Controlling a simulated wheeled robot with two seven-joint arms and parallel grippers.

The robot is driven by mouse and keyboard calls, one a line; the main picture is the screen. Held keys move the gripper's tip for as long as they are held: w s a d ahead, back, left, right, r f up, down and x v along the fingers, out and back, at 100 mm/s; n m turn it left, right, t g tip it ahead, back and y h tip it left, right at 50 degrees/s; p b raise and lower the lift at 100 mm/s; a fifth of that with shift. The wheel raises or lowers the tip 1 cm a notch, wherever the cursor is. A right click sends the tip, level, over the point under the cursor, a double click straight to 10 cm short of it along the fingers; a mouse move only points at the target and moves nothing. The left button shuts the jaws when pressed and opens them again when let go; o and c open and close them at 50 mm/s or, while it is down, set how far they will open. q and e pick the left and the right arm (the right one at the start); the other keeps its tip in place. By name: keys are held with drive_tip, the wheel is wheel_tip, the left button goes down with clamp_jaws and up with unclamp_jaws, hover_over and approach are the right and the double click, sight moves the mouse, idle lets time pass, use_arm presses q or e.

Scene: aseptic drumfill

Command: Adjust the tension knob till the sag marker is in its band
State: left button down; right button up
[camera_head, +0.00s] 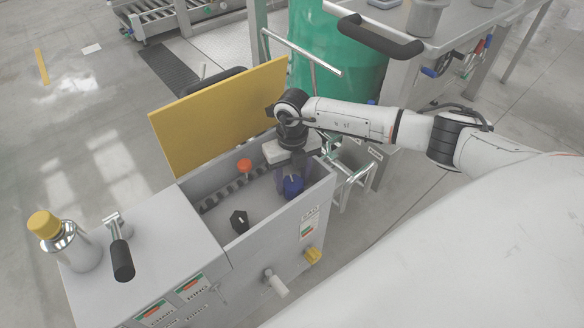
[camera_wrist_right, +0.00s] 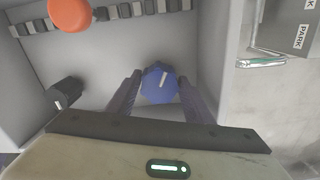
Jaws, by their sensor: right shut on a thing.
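A blue knob (camera_head: 293,186) with a white pointer line stands inside the open grey box (camera_head: 207,183), near its right end. My right gripper (camera_head: 292,172) reaches down into the box and is shut on this knob. In the right wrist view the blue knob (camera_wrist_right: 159,84) sits between the two fingers, its line pointing up and slightly right. A chain (camera_head: 220,192) runs along the box's back wall. An orange-red round part (camera_head: 244,166) stands near it; it also shows in the wrist view (camera_wrist_right: 70,14). I cannot make out a sag marker or its band.
A black knob (camera_head: 239,221) with a white line is left of the blue one. The yellow lid (camera_head: 215,118) stands open behind the box. A yellow-capped bottle (camera_head: 66,242) and a black-handled lever (camera_head: 121,255) are on the left top. A green drum (camera_head: 325,75) stands behind.

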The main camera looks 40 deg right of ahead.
sight(292, 182)
drive_tip(key=shift+m, duration=0.4)
drive_tip(key=o, duration=1)
drive_tip(key=shift+o, duration=0.2)
wheel_tip(292, 182, up, 10)
drive_tip(key=p, duration=0.2)
drive_tip(key=shift+r, duration=0.2)
